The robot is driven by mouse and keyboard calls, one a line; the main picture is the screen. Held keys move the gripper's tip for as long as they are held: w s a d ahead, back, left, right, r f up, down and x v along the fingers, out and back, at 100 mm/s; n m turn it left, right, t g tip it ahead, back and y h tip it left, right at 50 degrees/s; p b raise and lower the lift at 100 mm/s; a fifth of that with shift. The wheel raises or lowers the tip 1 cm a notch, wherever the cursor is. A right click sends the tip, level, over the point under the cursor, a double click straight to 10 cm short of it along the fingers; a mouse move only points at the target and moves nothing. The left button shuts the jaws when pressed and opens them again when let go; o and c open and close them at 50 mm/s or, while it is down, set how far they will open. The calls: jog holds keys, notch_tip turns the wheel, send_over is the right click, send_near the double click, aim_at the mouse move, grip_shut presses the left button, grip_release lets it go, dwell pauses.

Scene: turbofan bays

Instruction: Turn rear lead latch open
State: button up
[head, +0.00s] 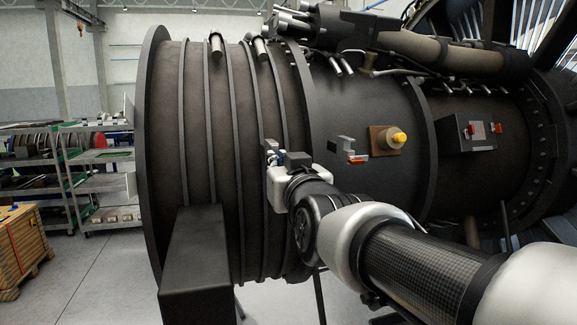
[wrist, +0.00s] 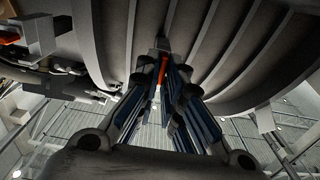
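My gripper (head: 274,152) is at the dark ribbed engine casing, left of the middle in the head view. In the wrist view, its two blue-grey fingers (wrist: 161,78) point at the casing, with a narrow gap between them. A thin orange latch handle (wrist: 162,70) lies between the fingertips, near a dark mount on the casing. Whether the fingers press on it is too small to tell. My gripper and arm hide this latch in the head view. A second grey latch with a red-orange tip (head: 350,151) is to the right; a similar grey bracket with orange shows in the wrist view (wrist: 38,30).
A yellow knob on a brown plate (head: 398,139) and a dark box with red latches (head: 470,143) are farther right on the casing. A dark block (head: 196,250) stands in front, below left of my gripper. Shelves (head: 100,185) and a wooden crate (head: 24,245) are far left.

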grip_shut()
jog(key=shift+f+m+b, duration=0.1)
jog(key=shift+m+b, duration=0.2)
jog(key=shift+b, duration=0.3)
jog(key=m+b, duration=0.2)
jog(key=m, duration=0.3)
jog(key=m+b, duration=0.3)
jog(key=m, duration=0.3)
jog(key=m+b, duration=0.2)
jog(key=m, duration=0.4)
jog(key=shift+w+d+f+b, duration=0.15)
jog(key=shift+d+f+b, duration=0.15)
jog(key=shift+d, duration=0.1)
jog(key=shift+m, duration=0.3)
jog(key=o, duration=0.6)
grip_release()
